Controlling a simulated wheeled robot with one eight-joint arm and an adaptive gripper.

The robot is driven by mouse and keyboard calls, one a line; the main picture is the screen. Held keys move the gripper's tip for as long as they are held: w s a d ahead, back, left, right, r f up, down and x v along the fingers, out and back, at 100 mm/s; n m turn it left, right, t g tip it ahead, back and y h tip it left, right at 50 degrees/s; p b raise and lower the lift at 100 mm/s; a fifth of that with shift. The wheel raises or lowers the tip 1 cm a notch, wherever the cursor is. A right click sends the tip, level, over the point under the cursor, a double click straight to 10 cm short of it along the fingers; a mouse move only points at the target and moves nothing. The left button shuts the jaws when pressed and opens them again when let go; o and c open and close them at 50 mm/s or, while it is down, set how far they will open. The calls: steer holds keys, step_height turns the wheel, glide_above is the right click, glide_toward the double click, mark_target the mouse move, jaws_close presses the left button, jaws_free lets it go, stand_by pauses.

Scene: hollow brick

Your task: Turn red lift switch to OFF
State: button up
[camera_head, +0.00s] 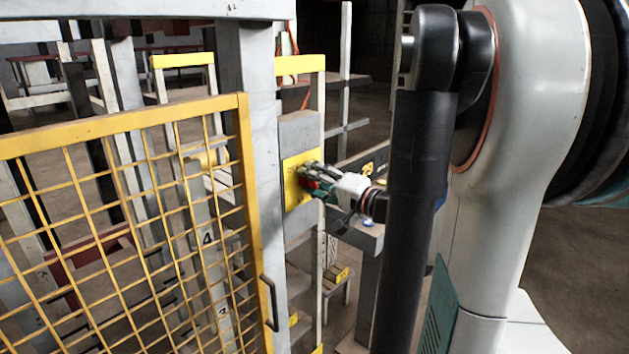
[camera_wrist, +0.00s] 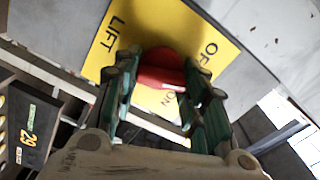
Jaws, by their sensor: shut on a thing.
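The red lift switch (camera_wrist: 160,68) sits on a yellow plate (camera_wrist: 134,22) marked LIFT, OFF and ON in the wrist view. My gripper (camera_wrist: 161,64) is shut on the red switch, with green fingers on both sides of it. The OFF label lies to the right of the switch and the ON label below it. The fingers partly cover the switch, and I cannot tell which label it points to. In the head view my gripper (camera_head: 309,174) is at the yellow plate (camera_head: 291,187) on a grey post.
A yellow mesh gate (camera_head: 245,170) with a dark handle (camera_head: 270,303) stands left of the plate. Grey posts and rails surround the panel. A dark panel with orange digits (camera_wrist: 28,138) shows at the lower left of the wrist view.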

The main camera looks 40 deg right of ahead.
steer(key=n, duration=0.4)
steer(key=shift+a+n, duration=0.1)
steer(key=shift+n, duration=0.3)
stand_by(0.4)
steer(key=o, duration=1.1)
steer(key=shift+c, duration=0.2)
steer(key=s+d, duration=0.1)
steer(key=s, duration=1.1)
